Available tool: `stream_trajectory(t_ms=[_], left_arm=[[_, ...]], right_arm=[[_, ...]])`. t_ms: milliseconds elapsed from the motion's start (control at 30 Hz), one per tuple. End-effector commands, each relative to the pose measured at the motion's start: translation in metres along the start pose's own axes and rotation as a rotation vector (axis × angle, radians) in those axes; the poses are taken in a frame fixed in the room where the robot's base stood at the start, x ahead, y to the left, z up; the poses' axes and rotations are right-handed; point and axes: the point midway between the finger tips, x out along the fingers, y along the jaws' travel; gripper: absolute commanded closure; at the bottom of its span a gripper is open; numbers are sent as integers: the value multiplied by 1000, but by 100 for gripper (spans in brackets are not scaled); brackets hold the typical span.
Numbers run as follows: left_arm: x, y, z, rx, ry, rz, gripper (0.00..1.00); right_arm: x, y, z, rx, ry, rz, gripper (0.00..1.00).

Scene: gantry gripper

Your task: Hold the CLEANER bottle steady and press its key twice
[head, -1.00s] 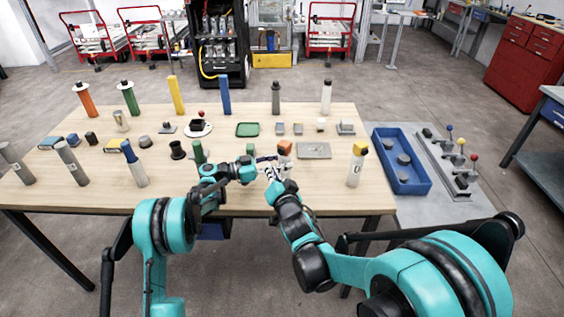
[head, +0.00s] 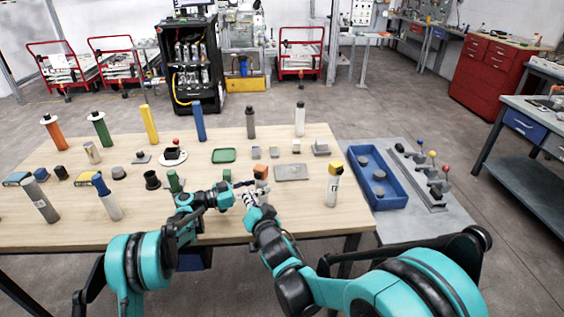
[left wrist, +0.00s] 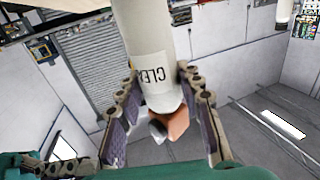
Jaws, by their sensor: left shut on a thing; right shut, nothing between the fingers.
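The CLEANER bottle stands on the table with its orange key (head: 261,171) on top. In the left wrist view its white body (left wrist: 150,40) carries a label reading "CLE", the rest of the word hidden, and the orange key (left wrist: 178,123) shows below it. My left gripper (head: 240,190) is shut around the bottle; its fingers (left wrist: 158,105) lie on both sides of the body near the key. My right gripper (head: 252,194) is shut and empty, close in front of the bottle and lower than the key. Whether it touches the bottle cannot be told.
A similar white bottle with a yellow top (head: 332,184) stands to the right. A grey plate (head: 291,173) and a green tray (head: 224,155) lie behind. Several cylinders and blocks crowd the left. A blue bin (head: 386,200) and levers (head: 433,180) are beyond the table's right edge.

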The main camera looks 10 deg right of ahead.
Motion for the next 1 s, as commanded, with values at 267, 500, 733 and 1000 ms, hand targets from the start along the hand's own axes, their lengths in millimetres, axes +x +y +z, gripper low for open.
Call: stream_trajectory(t_ms=[267,500,733,1000], left_arm=[[0,0,0,0,0,0,100],[0,0,0,0,0,0,40],[-5,0,0,0,0,-1,40],[-55,-1,0,0,0,-4,40]], right_arm=[[0,0,0,0,0,0,100],[0,0,0,0,0,0,100],[0,0,0,0,0,0,100],[0,0,0,0,0,0,100]])
